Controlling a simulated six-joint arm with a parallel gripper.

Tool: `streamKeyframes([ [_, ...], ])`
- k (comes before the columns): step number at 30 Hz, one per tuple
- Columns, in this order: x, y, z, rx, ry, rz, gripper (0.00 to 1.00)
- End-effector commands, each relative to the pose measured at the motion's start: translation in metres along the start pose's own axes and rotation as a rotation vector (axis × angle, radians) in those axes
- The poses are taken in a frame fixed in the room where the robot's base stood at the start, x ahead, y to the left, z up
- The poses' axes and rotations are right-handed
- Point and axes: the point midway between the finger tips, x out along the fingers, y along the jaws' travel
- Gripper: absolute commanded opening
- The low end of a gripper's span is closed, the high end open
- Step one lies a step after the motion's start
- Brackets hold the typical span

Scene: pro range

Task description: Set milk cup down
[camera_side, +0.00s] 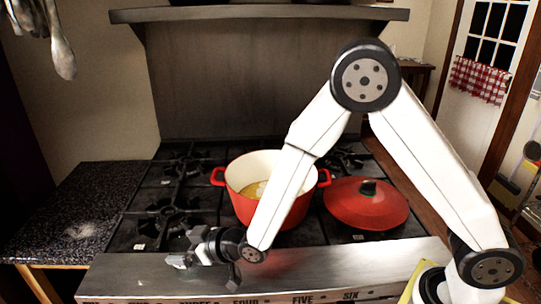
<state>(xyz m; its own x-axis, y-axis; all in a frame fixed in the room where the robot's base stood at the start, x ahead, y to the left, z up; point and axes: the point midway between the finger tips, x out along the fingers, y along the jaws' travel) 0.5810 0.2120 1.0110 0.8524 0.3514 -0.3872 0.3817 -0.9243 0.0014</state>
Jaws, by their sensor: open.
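My gripper (184,250) is low over the front steel edge of the stove, left of the picture's middle, and points left. Its jaws are open, and I see nothing held between them. I cannot make out a milk cup anywhere in the side view. A red pot (240,207) with a pale inside and yellowish contents stands on the stove behind my gripper. My arm link crosses in front of the pot and hides part of it.
A red lid (366,205) with a dark knob lies on the stove right of the pot. Black burner grates (170,215) lie left of the pot. A steel shelf (260,13) hangs above.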

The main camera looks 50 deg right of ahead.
Motion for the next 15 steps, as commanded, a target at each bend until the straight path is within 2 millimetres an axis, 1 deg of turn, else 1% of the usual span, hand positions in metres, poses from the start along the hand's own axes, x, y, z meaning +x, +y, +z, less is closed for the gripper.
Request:
streamKeyframes([
  [5,-0.019,0.000,-0.001,0.000,0.002,-0.001,1.00],
  [15,-0.066,-0.001,-0.001,0.000,0.002,-0.002,1.00],
])
